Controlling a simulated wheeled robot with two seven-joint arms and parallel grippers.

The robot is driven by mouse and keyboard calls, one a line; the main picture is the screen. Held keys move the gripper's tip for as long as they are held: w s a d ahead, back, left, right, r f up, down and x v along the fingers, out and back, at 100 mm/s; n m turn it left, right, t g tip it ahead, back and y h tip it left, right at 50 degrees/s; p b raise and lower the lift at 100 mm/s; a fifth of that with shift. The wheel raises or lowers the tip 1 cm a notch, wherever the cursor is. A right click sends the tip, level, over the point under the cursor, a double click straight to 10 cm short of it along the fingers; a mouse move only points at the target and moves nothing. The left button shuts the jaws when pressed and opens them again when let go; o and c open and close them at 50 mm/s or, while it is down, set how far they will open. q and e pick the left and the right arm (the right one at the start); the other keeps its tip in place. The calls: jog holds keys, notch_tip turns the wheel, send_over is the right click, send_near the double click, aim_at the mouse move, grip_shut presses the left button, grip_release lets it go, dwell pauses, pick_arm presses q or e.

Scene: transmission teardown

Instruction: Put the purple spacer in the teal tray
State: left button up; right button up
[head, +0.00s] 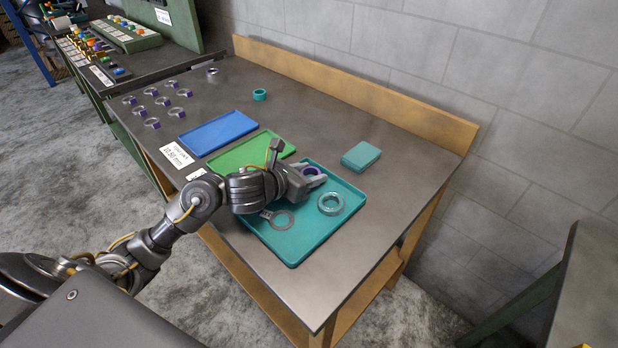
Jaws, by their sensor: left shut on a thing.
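My left gripper (307,175) is over the far part of the teal tray (292,258). It is shut on the purple spacer (312,171), a small ring at its fingertips. I cannot tell whether the spacer touches the tray floor or hangs just above it. In the tray lie a bearing-like ring with a teal edge (331,203) and a flat grey ring with a tab (282,220). My left forearm and wrist hide part of the tray's left side. My right gripper is not in view.
A green tray (240,154) and a blue tray (218,133) lie left of the teal tray. Several purple-marked rings (153,123) stand at the table's left. A teal box (361,156) and a teal ring (260,95) sit towards the back ledge (350,90). The right tabletop is clear.

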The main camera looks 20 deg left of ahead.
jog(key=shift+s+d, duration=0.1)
pick_arm(q)
jog(key=o, duration=0.8)
jog(key=shift+r, duration=0.15)
jog(key=p+v, duration=0.2)
jog(key=v, duration=0.8)
jog(key=shift+s+a+r+p, duration=0.15)
jog(key=shift+s+r+p, duration=0.1)
jog(key=shift+s+p, duration=0.35)
jog(key=shift+s+a, duration=0.2)
jog(key=shift+s, duration=0.15)
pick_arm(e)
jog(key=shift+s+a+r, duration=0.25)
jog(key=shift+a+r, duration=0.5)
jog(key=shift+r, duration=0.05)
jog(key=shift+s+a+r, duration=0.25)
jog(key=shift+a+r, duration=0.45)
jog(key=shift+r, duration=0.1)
